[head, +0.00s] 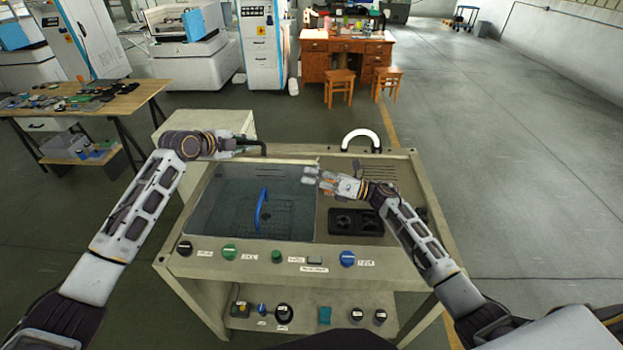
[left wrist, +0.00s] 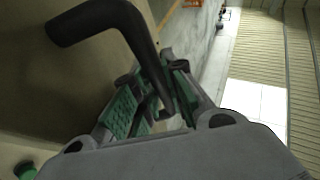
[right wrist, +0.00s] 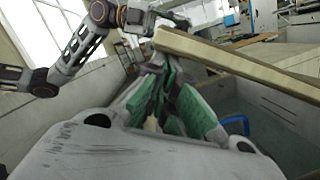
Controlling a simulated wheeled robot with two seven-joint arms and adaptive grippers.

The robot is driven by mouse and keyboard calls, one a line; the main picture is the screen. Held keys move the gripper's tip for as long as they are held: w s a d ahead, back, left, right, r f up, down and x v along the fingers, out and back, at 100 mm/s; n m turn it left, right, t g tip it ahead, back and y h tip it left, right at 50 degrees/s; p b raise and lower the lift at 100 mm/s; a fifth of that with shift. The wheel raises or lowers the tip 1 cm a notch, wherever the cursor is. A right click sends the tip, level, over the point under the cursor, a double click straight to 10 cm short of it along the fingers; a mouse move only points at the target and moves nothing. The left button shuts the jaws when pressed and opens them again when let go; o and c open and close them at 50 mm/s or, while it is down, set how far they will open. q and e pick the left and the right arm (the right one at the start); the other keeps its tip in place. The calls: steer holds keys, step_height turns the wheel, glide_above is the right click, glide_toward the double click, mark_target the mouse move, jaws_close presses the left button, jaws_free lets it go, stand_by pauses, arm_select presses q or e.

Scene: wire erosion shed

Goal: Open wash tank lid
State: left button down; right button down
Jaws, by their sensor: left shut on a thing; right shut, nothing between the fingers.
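The wash tank (head: 225,210) is in the left part of the bench top. Its inside shows in the head view, with a wire basket and a blue handle (head: 262,210). I cannot clearly make out the lid's panel or angle. My left gripper (head: 234,146) is shut on a bent black handle (head: 256,145) at the tank's far edge. The left wrist view shows this handle (left wrist: 135,40) running between the green-padded fingers. My right gripper (head: 308,178) is shut and empty over the tank's right edge. In the right wrist view a beige edge (right wrist: 240,65) crosses beside its fingers.
A white curved handle (head: 362,137) stands at the bench's back right, behind a black recessed part (head: 355,222). Knobs and buttons line the front panel (head: 265,268). A cluttered wooden table (head: 135,98) stands to the left. The floor to the right is clear.

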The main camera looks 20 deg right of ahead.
arm_select(q)
steer(key=shift+d+f, duration=0.15)
steer(key=shift+f, duration=0.25)
steer(key=shift+s+f, duration=0.2)
arm_select(e)
steer(key=shift+w+d+r, duration=0.2)
steer(key=shift+w+r, duration=0.15)
steer(key=shift+r, duration=0.15)
steer(key=shift+w+d+r, duration=0.2)
steer(key=shift+w+r, duration=0.1)
steer(key=shift+r, duration=0.2)
arm_select(q)
steer(key=c, duration=1.5)
jaws_free()
arm_select(e)
steer(key=shift+r, duration=0.1)
arm_select(q)
steer(key=shift+o, duration=0.2)
steer(key=shift+a, duration=0.2)
steer(key=shift+v, duration=1)
arm_select(e)
steer(key=shift+s+a, duration=0.2)
steer(key=shift+a, duration=0.1)
arm_select(q)
steer(key=r+v, duration=0.1)
steer(key=v, duration=0.9)
steer(key=shift+w+r, duration=0.15)
steer(key=shift+w, duration=0.05)
arm_select(e)
steer(key=shift+f, duration=0.25)
